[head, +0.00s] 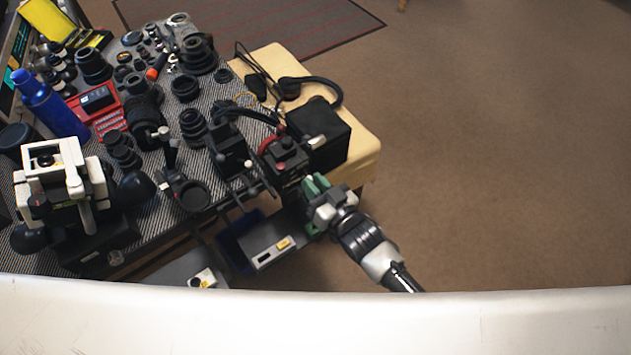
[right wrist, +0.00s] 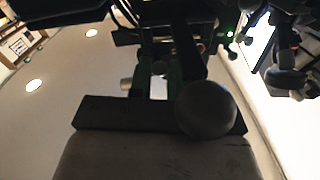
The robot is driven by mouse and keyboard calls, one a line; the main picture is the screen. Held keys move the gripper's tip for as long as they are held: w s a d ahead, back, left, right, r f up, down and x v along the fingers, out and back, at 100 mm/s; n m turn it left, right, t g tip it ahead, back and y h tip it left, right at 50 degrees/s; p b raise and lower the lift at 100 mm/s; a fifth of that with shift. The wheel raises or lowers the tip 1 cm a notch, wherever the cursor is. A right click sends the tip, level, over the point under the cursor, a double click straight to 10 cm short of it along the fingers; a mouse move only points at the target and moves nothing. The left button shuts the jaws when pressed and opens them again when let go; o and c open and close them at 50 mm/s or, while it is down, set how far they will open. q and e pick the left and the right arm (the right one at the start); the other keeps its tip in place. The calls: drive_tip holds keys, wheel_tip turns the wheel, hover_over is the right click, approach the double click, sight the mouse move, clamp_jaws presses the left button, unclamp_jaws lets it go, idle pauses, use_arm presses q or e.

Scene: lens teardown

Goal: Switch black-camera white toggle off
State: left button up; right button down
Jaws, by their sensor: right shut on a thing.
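The black camera (head: 286,158) stands at the table's right front corner, with a red ring on its left side. A small pale toggle-like part (head: 317,142) shows behind it, against a black box; I cannot tell which body it belongs to. My right gripper (head: 313,185), with green fingers, is at the camera's front right side. It is shut on a small part there, which the fingers hide. In the right wrist view the green fingers (right wrist: 167,75) point up at dark camera parts in shadow. A dark ball (right wrist: 205,108) stands in front of them. My left gripper is not in view.
Several lenses (head: 186,88) and a blue bottle (head: 48,105) crowd the patterned table. A black box (head: 322,125) stands on a yellow-topped stand (head: 364,150) behind the camera. A blue-edged tray (head: 240,243) lies below the front edge. The carpet at right is clear.

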drive_tip(key=c, duration=1.1)
unclamp_jaws()
drive_tip(key=shift+o, duration=0.2)
drive_tip(key=v, duration=1.1)
